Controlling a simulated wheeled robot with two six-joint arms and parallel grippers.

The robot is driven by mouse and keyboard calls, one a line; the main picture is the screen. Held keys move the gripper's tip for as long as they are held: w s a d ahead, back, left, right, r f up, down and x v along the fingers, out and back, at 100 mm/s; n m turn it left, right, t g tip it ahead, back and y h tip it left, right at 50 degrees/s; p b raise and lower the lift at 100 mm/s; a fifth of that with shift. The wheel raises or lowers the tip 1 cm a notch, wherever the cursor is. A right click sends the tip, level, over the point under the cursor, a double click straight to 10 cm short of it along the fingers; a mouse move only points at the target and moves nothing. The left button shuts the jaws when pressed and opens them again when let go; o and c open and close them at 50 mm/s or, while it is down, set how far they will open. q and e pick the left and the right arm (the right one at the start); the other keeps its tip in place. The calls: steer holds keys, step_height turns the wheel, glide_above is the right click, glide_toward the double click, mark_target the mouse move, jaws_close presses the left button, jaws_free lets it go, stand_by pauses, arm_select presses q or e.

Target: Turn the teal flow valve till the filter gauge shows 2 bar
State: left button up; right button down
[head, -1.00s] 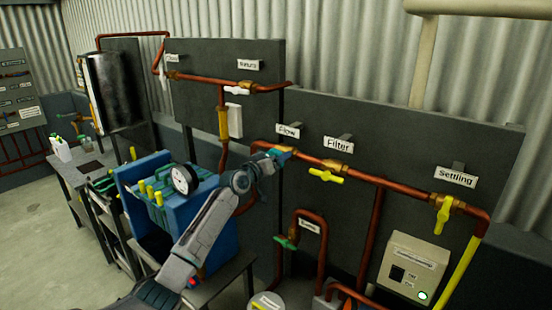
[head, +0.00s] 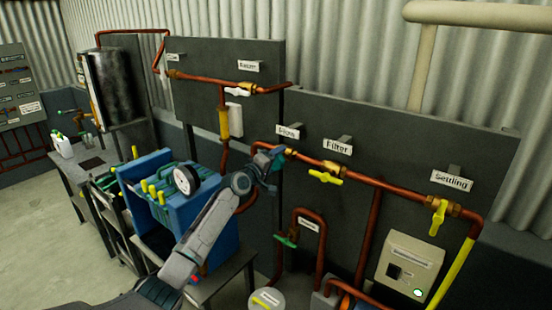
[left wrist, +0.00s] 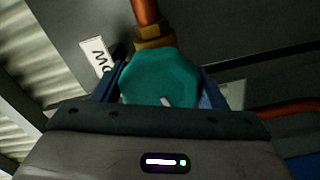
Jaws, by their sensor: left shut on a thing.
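The teal flow valve (left wrist: 160,78) is a faceted teal knob below a brass fitting in the left wrist view. My left gripper (head: 275,153) is shut on it, with a blue finger on either side of the knob. In the head view my gripper hides most of the valve, at the left end of the copper pipe under the "Flow" label (head: 288,131). A round white gauge (head: 187,180) sits on the blue filter press (head: 207,215); its reading is too small to tell. My right gripper is not in view.
A yellow valve (head: 325,178) hangs under the "Filter" label (head: 338,146), and another (head: 438,217) under "Settling". A green-handled valve (head: 285,240) is below my gripper. A beige switch box (head: 408,270) is at the lower right. Open floor lies at the left.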

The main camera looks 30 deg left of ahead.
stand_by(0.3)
arm_select(q)
steer(key=o, duration=1)
steer(key=shift+s+a+b, duration=0.15)
steer(key=shift+s, duration=1.65)
steer(key=shift+s+a+b, duration=0.15)
steer(key=shift+s+b, duration=0.05)
steer(key=shift+s, duration=1.6)
steer(key=shift+s+a+b, duration=0.15)
steer(key=shift+s, duration=1.65)
